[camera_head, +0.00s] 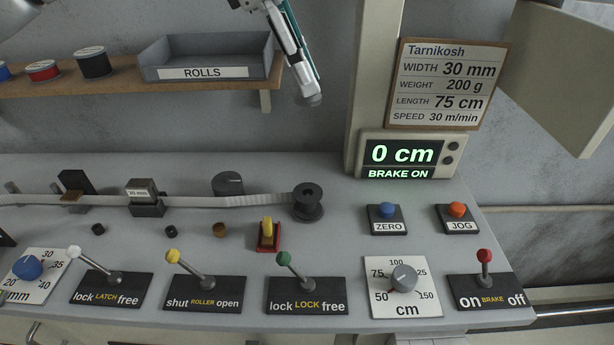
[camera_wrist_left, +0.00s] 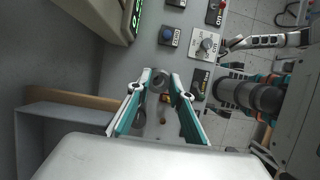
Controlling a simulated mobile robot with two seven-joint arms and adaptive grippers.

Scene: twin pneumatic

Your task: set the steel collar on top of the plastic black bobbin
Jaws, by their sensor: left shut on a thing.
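The steel collar (camera_head: 310,100) is a small grey ring at the tip of my left gripper (camera_head: 307,92), which comes down from the top in the head view. My left gripper is shut on it and holds it high above the bench. In the left wrist view the collar (camera_wrist_left: 160,79) sits between the two fingertips. The black bobbin (camera_head: 308,203) stands upright on the bench, below the collar in the head view, with a pale strip running to it from the left. Its top shows a central hole and nothing on it. My right gripper cannot be made out.
A display (camera_head: 412,158) reading 0 cm and a post stand behind and right of the bobbin. A shelf with a ROLLS tray (camera_head: 207,72) is at the back left. A yellow-handled red clamp (camera_head: 267,237), buttons and several levers stand in front. The air around the bobbin is clear.

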